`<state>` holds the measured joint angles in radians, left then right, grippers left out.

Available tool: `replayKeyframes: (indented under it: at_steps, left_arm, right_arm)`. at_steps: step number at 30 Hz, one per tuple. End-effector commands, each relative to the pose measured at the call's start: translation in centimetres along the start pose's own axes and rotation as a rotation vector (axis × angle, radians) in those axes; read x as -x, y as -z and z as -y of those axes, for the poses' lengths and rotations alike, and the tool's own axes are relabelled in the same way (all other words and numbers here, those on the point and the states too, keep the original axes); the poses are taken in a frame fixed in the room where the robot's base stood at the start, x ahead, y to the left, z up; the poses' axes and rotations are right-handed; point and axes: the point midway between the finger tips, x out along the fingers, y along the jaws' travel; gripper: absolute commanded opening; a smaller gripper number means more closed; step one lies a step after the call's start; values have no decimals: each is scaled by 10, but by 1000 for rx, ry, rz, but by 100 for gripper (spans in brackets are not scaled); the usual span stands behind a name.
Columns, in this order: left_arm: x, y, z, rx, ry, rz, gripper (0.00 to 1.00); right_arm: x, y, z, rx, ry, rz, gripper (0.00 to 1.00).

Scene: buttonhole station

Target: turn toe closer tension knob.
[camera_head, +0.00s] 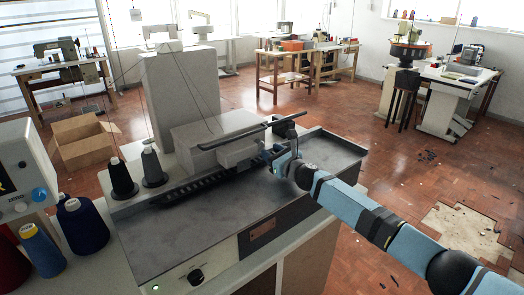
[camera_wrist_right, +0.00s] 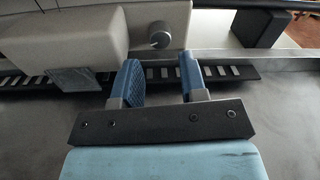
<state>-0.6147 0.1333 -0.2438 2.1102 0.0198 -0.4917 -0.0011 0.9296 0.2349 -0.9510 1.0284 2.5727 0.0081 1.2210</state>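The tension knob (camera_wrist_right: 159,35) is a small round grey knob on the front of the pale machine body (camera_wrist_right: 130,20) in the right wrist view. My right gripper (camera_wrist_right: 159,78) is open, with its two blue fingers apart and nothing between them. The knob shows just beyond the gap between the fingertips, and I see no contact with it. In the head view my right gripper (camera_head: 269,155) is beside the machine head, above the grey work surface (camera_head: 200,215). I cannot make out the knob there. My left gripper is not in view.
A slotted black strip (camera_wrist_right: 225,73) runs behind the fingers. A long dark bar (camera_head: 250,131) extends above the machine head. Black thread cones (camera_head: 152,167) stand at the left. A black dial (camera_head: 195,277) is on the front panel. The front work surface is clear.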

Motion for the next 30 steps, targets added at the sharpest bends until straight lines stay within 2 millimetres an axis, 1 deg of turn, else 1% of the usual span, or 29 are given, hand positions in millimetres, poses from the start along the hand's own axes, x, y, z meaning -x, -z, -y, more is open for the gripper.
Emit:
replayKeyframes:
  at_steps: [1,3,6,9,15,22,23,24,26,27,30]
  left_arm:
    - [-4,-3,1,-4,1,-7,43]
    - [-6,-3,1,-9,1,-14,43]
    - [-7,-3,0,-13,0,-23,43]
    - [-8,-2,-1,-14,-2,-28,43]
    - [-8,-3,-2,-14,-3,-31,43]
    - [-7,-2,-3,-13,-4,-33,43]
    - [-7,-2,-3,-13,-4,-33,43]
    - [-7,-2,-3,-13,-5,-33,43]
    - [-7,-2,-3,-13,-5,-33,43]
    - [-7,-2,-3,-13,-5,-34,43]
    - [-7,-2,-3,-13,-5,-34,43]
  right_arm:
    - [-12,3,-1,0,0,2,39]
    - [-24,3,-1,-2,0,1,39]
    - [-38,3,-1,-1,-1,0,39]
    - [-48,2,-1,0,-1,1,39]
    - [-56,0,0,0,-1,1,39]
    - [-56,0,0,1,-1,0,39]
    - [-56,0,-1,1,-1,0,37]
    - [-56,0,-1,1,-2,0,28]
    - [-56,0,-1,1,-2,0,14]
    - [-56,0,-1,1,-2,0,5]
    - [-56,0,-1,0,-1,0,5]
